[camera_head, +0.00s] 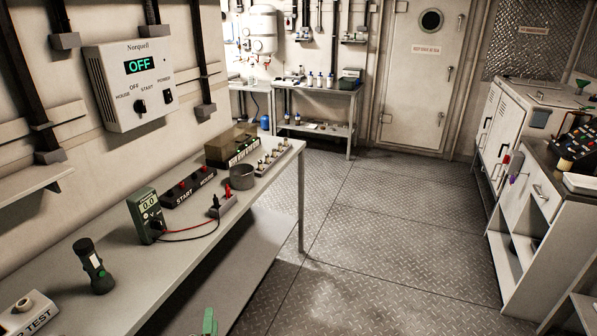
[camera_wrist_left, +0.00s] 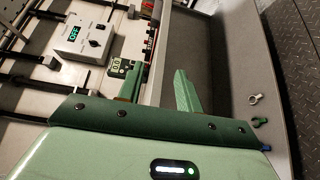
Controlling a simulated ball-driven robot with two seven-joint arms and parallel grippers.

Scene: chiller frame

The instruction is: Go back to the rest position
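My left gripper (camera_head: 209,322) shows only as a small green piece at the bottom edge of the head view, by the front edge of the workbench (camera_head: 125,245). In the left wrist view its two green fingers stand apart with nothing between them, so the left gripper (camera_wrist_left: 158,88) is open and empty. It appears clear of the things on the bench. My right gripper is in neither view.
The bench holds a torch (camera_head: 94,266), a green multimeter (camera_head: 146,214), a START button box (camera_head: 188,188) and a grey bowl (camera_head: 242,177). A control box reading OFF (camera_head: 140,83) hangs above. Open floor (camera_head: 385,225) lies right; white cabinets (camera_head: 520,130) stand beyond.

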